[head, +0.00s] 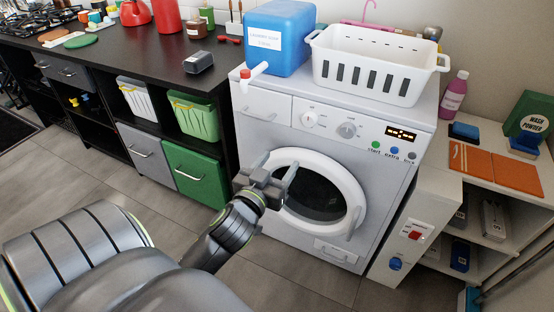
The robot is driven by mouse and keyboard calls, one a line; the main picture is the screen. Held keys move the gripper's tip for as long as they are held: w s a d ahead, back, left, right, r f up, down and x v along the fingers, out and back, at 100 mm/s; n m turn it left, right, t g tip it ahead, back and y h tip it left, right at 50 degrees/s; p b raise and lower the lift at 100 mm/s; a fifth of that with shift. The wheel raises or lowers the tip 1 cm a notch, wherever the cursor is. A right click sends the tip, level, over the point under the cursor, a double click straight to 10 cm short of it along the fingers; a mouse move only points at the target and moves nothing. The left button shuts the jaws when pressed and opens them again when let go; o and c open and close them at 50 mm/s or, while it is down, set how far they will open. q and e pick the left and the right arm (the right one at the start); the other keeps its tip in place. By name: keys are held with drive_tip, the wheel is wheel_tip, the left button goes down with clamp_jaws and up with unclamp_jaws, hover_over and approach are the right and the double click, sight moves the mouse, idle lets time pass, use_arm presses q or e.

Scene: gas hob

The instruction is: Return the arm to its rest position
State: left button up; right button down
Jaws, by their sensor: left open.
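My left arm (226,235) comes in from the lower left and reaches up toward the front of the white washing machine (270,200). My left gripper (275,166) is open, with its two fingers apart and nothing visible between them. It is in front of the left side of the round door (318,190), overlapping the door's rim in the picture. I cannot tell whether it touches the door. The door looks closed. My right gripper is not in view.
A blue canister (281,40) with a red tap and a white basket (372,65) stand on the machine. A dark counter (110,50) with bins below runs to the left. A shelf unit (485,225) stands at the right. Bare floor (120,195) lies before the counter.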

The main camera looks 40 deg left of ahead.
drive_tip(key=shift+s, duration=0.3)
use_arm(q)
drive_tip(key=shift+f, duration=0.1)
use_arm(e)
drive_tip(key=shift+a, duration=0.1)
